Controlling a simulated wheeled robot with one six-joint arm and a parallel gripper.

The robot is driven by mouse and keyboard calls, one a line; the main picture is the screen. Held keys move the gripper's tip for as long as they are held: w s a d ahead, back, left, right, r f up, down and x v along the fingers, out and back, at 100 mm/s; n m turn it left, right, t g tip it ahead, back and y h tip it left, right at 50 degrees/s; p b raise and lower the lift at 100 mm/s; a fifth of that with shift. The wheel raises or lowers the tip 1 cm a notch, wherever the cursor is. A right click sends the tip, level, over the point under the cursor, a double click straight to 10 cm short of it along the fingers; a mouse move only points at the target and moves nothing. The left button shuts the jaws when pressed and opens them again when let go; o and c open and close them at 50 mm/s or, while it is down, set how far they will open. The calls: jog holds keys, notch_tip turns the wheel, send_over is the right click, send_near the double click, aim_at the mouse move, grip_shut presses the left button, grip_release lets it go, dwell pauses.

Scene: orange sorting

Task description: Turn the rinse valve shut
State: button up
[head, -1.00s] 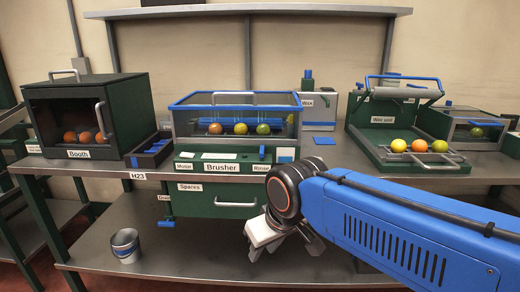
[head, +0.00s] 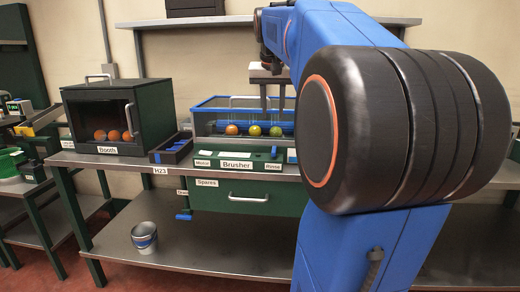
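The Brusher (head: 205,128) is a glass-sided box with a blue rim, holding several oranges or other fruit. On its green front panel (head: 215,162), a small upright blue handle (head: 273,152) stands just above the label "Rinse" (head: 273,168); I take it for the rinse valve. How far it is turned is too small to tell. My gripper (head: 272,103) hangs with its fingers pointing down, above the blue handle in the picture and apart from it. The fingers are spread with nothing between them. My large arm joint hides everything to the right of the panel.
A green Booth (head: 140,110) with oranges stands left on the bench, with a dark tray (head: 172,148) beside it. Below the panel are a Spares drawer (head: 250,198) and a blue drain handle (head: 184,216). A bucket (head: 144,238) stands on the lower shelf.

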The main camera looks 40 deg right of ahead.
aim_at(274, 149)
jog(key=x, duration=1.1)
jog(key=d+x, duration=0.1)
jog(key=x, duration=0.5)
jog(key=shift+w+d+r, duration=0.1)
jog(key=shift+w+r, duration=0.05)
jog(key=shift+r, duration=0.05)
grip_shut()
